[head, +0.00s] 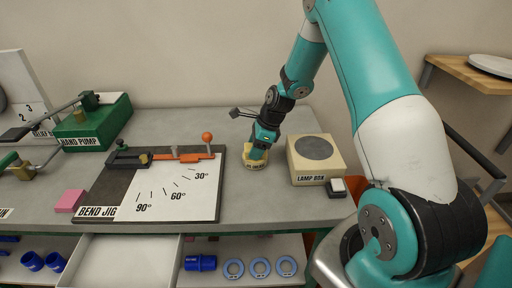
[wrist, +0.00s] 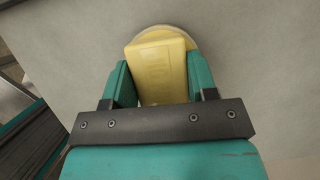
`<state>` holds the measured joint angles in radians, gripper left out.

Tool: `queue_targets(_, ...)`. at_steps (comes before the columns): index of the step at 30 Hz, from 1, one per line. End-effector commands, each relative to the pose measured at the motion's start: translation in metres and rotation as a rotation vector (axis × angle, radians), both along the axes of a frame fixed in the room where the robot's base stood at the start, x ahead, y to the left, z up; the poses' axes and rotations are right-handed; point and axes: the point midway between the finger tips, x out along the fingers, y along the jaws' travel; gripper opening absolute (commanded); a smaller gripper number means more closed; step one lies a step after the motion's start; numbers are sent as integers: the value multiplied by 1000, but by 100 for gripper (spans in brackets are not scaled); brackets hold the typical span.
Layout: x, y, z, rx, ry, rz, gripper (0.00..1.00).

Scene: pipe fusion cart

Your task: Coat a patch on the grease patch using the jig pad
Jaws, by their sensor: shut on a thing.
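My gripper (head: 257,152) is over the bench, pointing down, between the bend jig and the lamp box. In the wrist view its teal fingers (wrist: 160,88) are shut on a yellow block (wrist: 160,65), which I take to be the jig pad. The block sits over a round pale-yellow dish (wrist: 188,33); it also shows in the head view (head: 256,163), with a label too small to read. I cannot tell whether block and dish touch. I cannot pick out a marked grease patch with certainty.
The bend jig board (head: 190,205) with angle marks lies left of my gripper. The lamp box (head: 318,168) stands to the right, a small black-and-white block (head: 337,187) before it. A pink block (head: 70,200) and the green hand pump (head: 92,125) are further left.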

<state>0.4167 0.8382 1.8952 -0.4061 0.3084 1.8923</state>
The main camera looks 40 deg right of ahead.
Motion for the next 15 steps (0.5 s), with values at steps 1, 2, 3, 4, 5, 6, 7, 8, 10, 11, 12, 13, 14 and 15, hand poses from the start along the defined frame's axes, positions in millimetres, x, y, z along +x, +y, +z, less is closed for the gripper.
queue_targets(1, -1, 0, -2, 0, 5, 0, 34)
queue_targets(2, -2, 0, -1, -1, 6, 0, 34)
queue_targets(3, -2, 0, 0, -1, 6, 0, 34)
queue_targets(4, -2, 0, 1, -1, 6, 0, 34)
queue_targets(5, -2, 0, 3, -1, 6, 0, 34)
queue_targets(6, -2, 0, 6, 0, 5, 0, 34)
queue_targets(7, -1, 0, 9, 0, 5, 0, 34)
queue_targets(8, -1, 0, 12, -1, 5, -1, 34)
queue_targets(10, -1, 0, 19, 0, 4, -1, 34)
queue_targets(11, -1, 0, 22, 0, 4, 0, 34)
queue_targets(12, -1, 0, 25, 0, 3, 0, 34)
queue_targets(13, -1, 0, 28, 0, 3, 0, 34)
queue_targets(14, -1, 0, 30, 0, 3, 0, 34)
queue_targets(15, -1, 0, 34, 0, 3, 0, 34)
